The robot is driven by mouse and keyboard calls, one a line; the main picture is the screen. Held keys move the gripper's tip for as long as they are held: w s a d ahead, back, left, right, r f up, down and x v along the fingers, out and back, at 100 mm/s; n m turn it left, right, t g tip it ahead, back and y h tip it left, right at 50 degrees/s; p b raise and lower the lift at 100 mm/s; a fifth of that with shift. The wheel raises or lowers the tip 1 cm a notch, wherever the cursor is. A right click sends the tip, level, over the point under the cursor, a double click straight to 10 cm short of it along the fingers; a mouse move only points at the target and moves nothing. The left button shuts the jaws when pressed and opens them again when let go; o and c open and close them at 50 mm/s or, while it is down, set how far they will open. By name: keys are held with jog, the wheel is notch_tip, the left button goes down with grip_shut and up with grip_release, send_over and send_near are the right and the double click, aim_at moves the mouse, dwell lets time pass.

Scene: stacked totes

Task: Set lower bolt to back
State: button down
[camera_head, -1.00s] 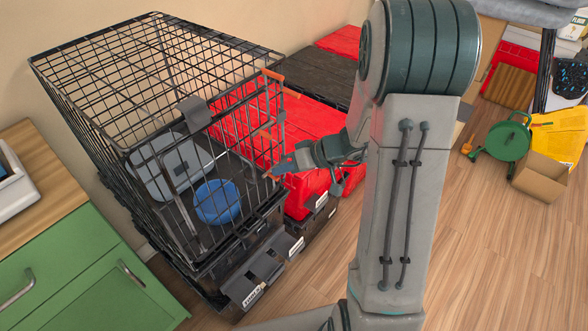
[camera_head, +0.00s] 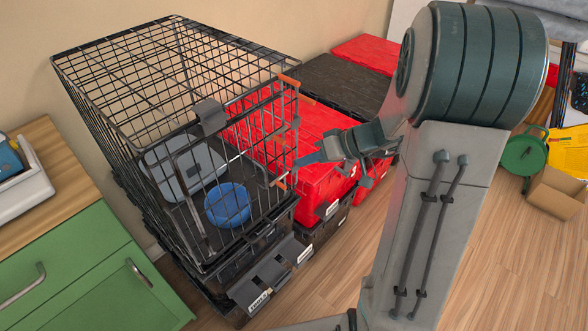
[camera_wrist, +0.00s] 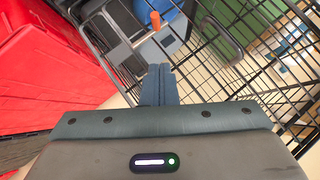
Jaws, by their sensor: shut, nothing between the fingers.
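The black wire cage (camera_head: 185,120) stands on dark totes at left. Its lower bolt (camera_head: 278,182) has an orange handle low on the cage's right front edge. An upper orange bolt (camera_head: 288,80) sits at the top of that edge. My gripper (camera_head: 300,160) is shut and empty, just right of the lower bolt and slightly above it in the head view. In the wrist view my shut fingers (camera_wrist: 158,70) point towards an orange handle (camera_wrist: 155,20), with a visible gap. Which bolt this is cannot be told for certain there.
Red-lidded totes (camera_head: 310,175) stand right behind my gripper. A blue bowl (camera_head: 228,204) and a grey carrier (camera_head: 184,167) are inside the cage. A green cabinet (camera_head: 80,265) stands at left. Wooden floor (camera_head: 335,275) is open in front.

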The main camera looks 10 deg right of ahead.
jog(key=v, duration=0.6)
jog(key=shift+s+d+r, duration=0.15)
jog(key=shift+d+r, duration=0.05)
jog(key=shift+r, duration=0.1)
jog(key=s+a+r+m+g+h+p, duration=0.1)
jog(key=s+a+r+m+h+p, duration=0.1)
jog(key=s+r+h+p, duration=0.3)
jog(key=s+a+r+m+h+p, duration=0.2)
jog(key=s+r+h+p, duration=0.2)
jog(key=s, duration=0.6)
jog(key=shift+s+a+r+g+h+p, duration=0.4)
jog(key=shift+r+p, duration=0.3)
jog(key=shift+r, duration=0.65)
